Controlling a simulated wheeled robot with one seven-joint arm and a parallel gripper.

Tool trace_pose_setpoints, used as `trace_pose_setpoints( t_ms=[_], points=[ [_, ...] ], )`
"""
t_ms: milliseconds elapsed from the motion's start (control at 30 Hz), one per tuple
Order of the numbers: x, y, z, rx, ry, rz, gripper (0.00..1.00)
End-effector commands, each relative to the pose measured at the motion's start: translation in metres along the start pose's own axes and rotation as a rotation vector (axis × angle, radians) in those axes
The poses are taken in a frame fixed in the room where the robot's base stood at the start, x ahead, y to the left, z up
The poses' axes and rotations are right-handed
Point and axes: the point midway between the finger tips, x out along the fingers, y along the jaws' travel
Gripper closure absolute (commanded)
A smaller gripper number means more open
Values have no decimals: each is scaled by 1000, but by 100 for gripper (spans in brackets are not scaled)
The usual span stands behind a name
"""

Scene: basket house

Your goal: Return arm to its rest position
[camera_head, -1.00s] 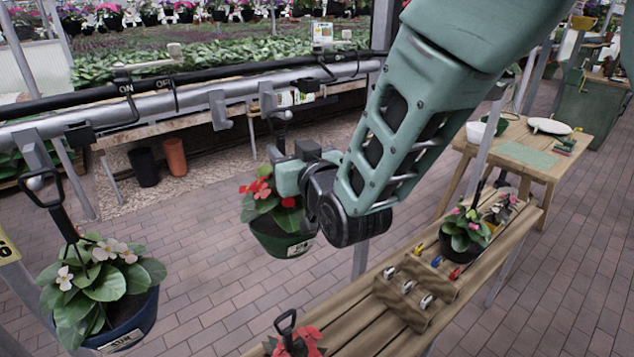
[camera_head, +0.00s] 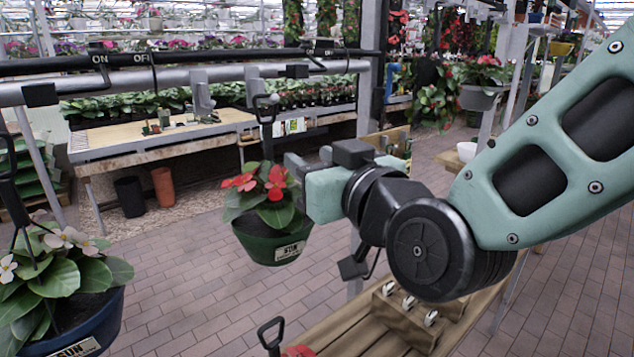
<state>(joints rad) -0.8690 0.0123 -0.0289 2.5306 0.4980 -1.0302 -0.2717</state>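My arm reaches in from the right edge. My gripper end (camera_head: 325,190) is a teal block beyond a round black joint, in the middle of the view.
A blue pot (camera_head: 85,325) with white flowers hangs at the lower left. A grey rail (camera_head: 130,90) marked ON and OFF crosses at the back. A wooden bench (camera_head: 350,335) with a slatted rack stands below my arm. Brick floor (camera_head: 190,300) is clear between.

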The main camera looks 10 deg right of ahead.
Motion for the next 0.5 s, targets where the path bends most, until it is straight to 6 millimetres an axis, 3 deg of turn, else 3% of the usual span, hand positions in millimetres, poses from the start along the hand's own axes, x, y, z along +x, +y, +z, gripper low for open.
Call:
trace_pose_setpoints(
  t_ms=[133,233,367,500],
  points=[
    [-3,-1,4,2,-17,-10,60],
    [-5,-7,18,7,-99,-46,60],
    [-17,-20,58,10,-315,-131,60],
    [-49,-30,107,-1,-610,-218,60]
  ],
)
